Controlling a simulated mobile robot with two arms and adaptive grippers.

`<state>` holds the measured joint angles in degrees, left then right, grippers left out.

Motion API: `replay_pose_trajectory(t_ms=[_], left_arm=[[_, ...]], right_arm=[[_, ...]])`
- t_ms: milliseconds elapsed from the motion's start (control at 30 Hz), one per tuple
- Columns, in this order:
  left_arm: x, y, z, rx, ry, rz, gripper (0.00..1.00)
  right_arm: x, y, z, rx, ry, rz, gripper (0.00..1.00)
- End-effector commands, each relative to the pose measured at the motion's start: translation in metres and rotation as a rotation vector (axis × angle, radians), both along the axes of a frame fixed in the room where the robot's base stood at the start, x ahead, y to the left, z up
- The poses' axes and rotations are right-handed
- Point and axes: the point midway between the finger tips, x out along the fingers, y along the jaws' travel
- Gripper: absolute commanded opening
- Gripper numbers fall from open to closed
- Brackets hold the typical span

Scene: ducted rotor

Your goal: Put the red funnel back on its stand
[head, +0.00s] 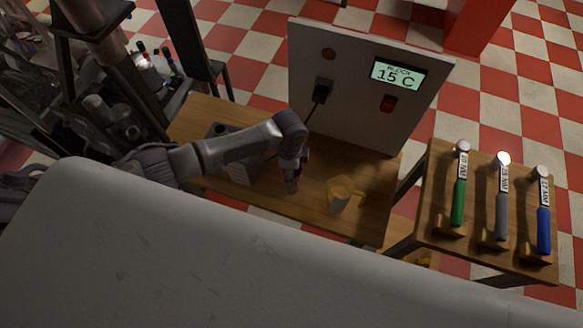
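My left arm comes in from the left over the wooden bench. Its gripper (291,184) points down above the bench, left of a tan, cup-like vessel (338,195). The fingers are small and dark here, and I cannot tell whether they are open or shut. A little red shows beside the gripper, but I cannot tell whether it is part of the red funnel. I cannot clearly make out the funnel or its stand. My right gripper is not in view.
A grey panel (345,55) with a display (398,75) reading 15 C stands behind the bench (300,207). A black plug and cable (322,91) hang from it. A side table (480,262) at right holds green (457,203), grey (502,217) and blue-handled tools (544,230).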

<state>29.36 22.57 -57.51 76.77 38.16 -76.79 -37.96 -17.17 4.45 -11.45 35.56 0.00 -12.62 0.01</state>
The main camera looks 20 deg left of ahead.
Motion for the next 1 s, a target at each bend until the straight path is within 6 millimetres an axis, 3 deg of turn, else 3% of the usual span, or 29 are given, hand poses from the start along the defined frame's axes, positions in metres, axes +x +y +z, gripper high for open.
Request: replay_pose_trajectory(t_ms=[1000], left_arm=[[0.000, 0.000, -0.043, 0.000, 0.001, 0.001, 0.28]], right_arm=[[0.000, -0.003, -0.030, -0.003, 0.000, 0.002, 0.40]])
